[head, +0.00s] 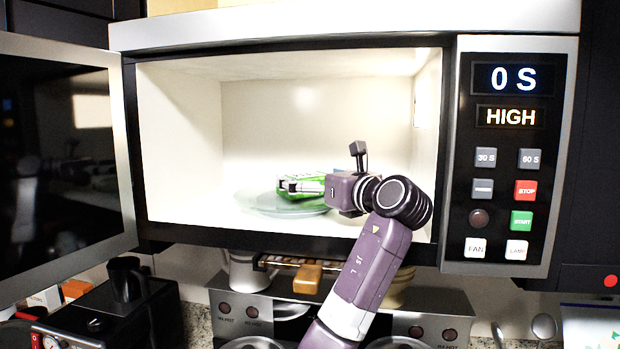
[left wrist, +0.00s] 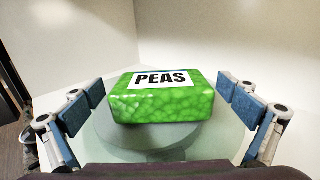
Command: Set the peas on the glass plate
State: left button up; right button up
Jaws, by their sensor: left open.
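The peas (head: 303,190) are a green pack with a white PEAS label, inside the open microwave. In the left wrist view the pack (left wrist: 160,103) sits upright over the round glass plate (left wrist: 145,148) and appears to rest on it. The glass plate (head: 262,204) lies on the microwave floor. My left gripper (head: 291,187) reaches into the microwave at the pack. In the left wrist view its fingers (left wrist: 160,97) are spread wide either side of the pack, with gaps on both sides. My right gripper is not seen.
The microwave door (head: 66,150) stands open at the left; the control panel (head: 506,155) is at the right. Free room remains inside, left of the plate. Below are a stove with knobs (head: 335,315) and a black coffee machine (head: 115,315).

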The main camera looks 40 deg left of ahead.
pick_arm(q)
jog(key=shift+d, duration=0.15)
jog(key=b+v, duration=0.5)
jog(key=v, duration=0.5)
jog(key=shift+d+b, duration=0.3)
jog(key=shift+d, duration=0.05)
jog(key=shift+s+d+r, duration=0.1)
jog(key=shift+s+d, duration=0.15)
jog(key=shift+d, duration=0.25)
